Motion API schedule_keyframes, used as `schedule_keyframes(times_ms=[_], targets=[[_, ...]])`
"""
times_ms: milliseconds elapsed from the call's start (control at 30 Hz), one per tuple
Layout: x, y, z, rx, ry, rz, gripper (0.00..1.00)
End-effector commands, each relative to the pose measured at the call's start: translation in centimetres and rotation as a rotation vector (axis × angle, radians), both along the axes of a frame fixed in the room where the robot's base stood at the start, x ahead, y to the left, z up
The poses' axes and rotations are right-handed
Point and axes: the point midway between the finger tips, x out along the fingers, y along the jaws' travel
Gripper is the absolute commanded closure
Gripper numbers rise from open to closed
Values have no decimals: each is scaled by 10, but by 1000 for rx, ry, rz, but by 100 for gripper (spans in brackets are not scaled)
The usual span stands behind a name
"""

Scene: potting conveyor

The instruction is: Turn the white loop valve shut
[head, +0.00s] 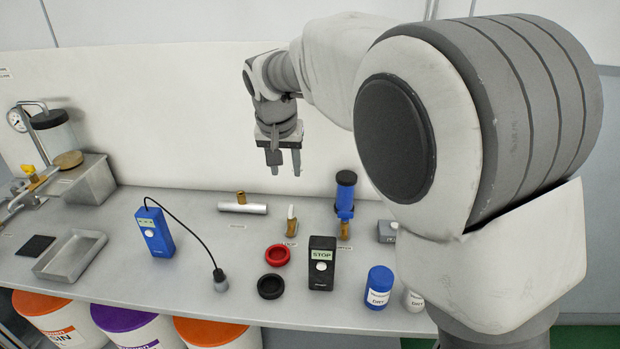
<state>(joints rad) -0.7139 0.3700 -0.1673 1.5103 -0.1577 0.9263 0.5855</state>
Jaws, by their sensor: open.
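The white loop valve (291,221) is a small brass fitting with a white handle, standing on the grey bench near its middle. Its white handle points upward in the picture. A small label lies in front of it, too small to read. My gripper (285,169) hangs above and behind the valve in the picture, fingers pointing down. It is open and empty, apart from the valve. Nothing hides the valve in the head view.
Right of the valve stand a blue-handled brass valve (345,226) and a blue cylinder (346,187). A metal pipe with a brass stub (243,207) lies left. In front are a red ring (277,255), a black ring (270,287) and a black STOP box (321,266).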

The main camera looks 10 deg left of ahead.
Motion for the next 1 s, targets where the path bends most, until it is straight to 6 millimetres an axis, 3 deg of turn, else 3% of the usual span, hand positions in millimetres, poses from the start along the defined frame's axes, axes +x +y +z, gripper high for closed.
schedule_keyframes(times_ms=[267, 700, 1000], targets=[[11, 7, -30, -5, 2, -1, 56], [48, 8, -118, -4, 2, -1, 56], [65, 9, -158, -3, 0, 0, 56]])
